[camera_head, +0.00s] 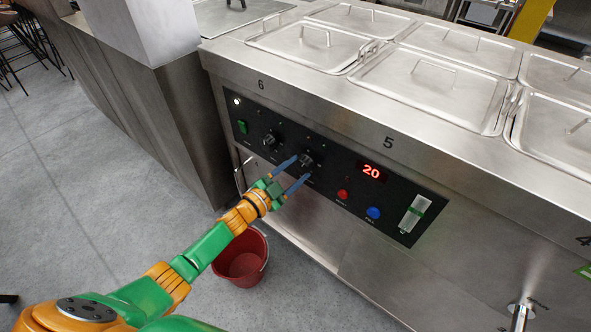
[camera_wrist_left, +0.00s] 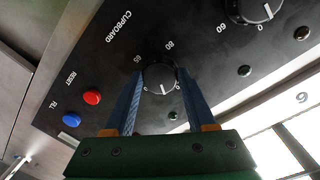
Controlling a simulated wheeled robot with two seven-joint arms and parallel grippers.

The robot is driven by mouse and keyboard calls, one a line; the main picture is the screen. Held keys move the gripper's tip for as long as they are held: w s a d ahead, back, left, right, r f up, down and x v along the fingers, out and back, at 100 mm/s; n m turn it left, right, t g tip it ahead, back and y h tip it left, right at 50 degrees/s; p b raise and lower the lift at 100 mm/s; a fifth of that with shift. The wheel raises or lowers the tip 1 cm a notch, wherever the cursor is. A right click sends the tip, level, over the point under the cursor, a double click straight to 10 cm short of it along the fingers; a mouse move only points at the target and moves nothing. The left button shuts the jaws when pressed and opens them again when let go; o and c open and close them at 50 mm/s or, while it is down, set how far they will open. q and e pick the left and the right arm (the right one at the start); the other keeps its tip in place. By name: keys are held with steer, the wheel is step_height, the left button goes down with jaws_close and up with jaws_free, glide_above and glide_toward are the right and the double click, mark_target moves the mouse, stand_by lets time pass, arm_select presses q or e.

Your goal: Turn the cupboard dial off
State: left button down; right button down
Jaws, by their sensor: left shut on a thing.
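The cupboard dial (camera_wrist_left: 160,76) is a round black knob on the black control panel, with the word CUPBOARD printed nearby. It also shows in the head view (camera_head: 307,158). A white pointer line on it faces the bottom of the wrist picture, close to a 0 mark; the exact setting is hard to tell. My left gripper (camera_head: 302,167) reaches the panel from the left. Its two blue fingers lie on either side of the dial and are shut on it, as the left wrist view (camera_wrist_left: 161,78) shows. My right gripper is not in view.
A second dial (camera_head: 271,140) sits left of the gripper, beyond it a green switch (camera_head: 242,127). To the right are a red button (camera_head: 343,195), a blue button (camera_head: 373,213) and a display reading 20 (camera_head: 371,172). A red bucket (camera_head: 241,266) stands on the floor below.

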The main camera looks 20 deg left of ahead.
arm_select(q)
steer(key=n, duration=0.4)
steer(key=shift+f, duration=0.1)
steer(key=shift+n, duration=0.5)
steer(key=shift+c, duration=1.1)
jaws_free()
steer(key=shift+s+a, duration=0.1)
steer(key=shift+s, duration=0.25)
steer(key=p+v, duration=0.1)
steer(key=v, duration=0.5)
steer(key=shift+s, duration=0.2)
steer(key=shift+a, duration=0.1)
